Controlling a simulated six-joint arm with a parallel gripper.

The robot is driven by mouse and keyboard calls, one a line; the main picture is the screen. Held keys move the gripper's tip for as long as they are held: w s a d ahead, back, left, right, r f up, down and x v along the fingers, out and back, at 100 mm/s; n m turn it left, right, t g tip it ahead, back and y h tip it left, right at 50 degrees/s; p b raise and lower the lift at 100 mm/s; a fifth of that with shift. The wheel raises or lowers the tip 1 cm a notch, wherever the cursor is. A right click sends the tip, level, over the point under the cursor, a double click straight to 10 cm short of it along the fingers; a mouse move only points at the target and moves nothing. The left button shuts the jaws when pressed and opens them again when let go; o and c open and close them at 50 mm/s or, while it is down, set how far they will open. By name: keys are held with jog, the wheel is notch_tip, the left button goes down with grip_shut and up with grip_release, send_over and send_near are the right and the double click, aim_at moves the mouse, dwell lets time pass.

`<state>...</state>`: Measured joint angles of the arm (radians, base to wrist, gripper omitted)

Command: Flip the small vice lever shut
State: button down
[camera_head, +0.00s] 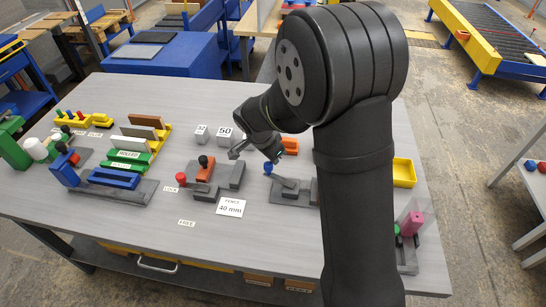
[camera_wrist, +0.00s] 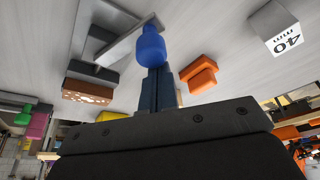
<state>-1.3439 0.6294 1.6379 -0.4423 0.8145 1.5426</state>
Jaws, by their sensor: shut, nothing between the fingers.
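The small vice (camera_head: 291,196) is a grey block assembly right of the table's middle. Its flat grey lever (camera_head: 287,181) ends in a blue knob (camera_head: 268,168). In the wrist view the lever (camera_wrist: 118,42) slants up to the blue knob (camera_wrist: 151,46), beside dark grey jaws (camera_wrist: 93,72) and a brown speckled block (camera_wrist: 87,92). My gripper (camera_head: 273,158) is shut and empty, its tips close to the knob. In the wrist view the fingers (camera_wrist: 155,86) are together just below the knob; I cannot tell if they touch it.
A red-knobbed lever (camera_head: 181,178) stands left, near LOCK and FREE labels. A 40 mm fence card (camera_head: 230,207) lies between. Orange blocks (camera_head: 290,145) are behind the vice. The front table strip is clear.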

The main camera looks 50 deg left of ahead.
notch_tip(320, 180, up, 10)
jog(key=shift+w+f, duration=0.25)
jog(key=shift+w, duration=0.05)
dwell(0.8)
jog(key=w+d+f+m+g+h, duration=0.1)
jog(key=w+d+f+m+h, duration=0.1)
jog(key=w+f+m, duration=0.4)
notch_tip(320, 180, down, 4)
jog(key=m+h, duration=0.1)
jog(key=m, duration=0.3)
jog(key=shift+w+r, duration=0.15)
jog(key=shift+r, duration=0.1)
jog(key=shift+d, duration=0.1)
dwell(0.5)
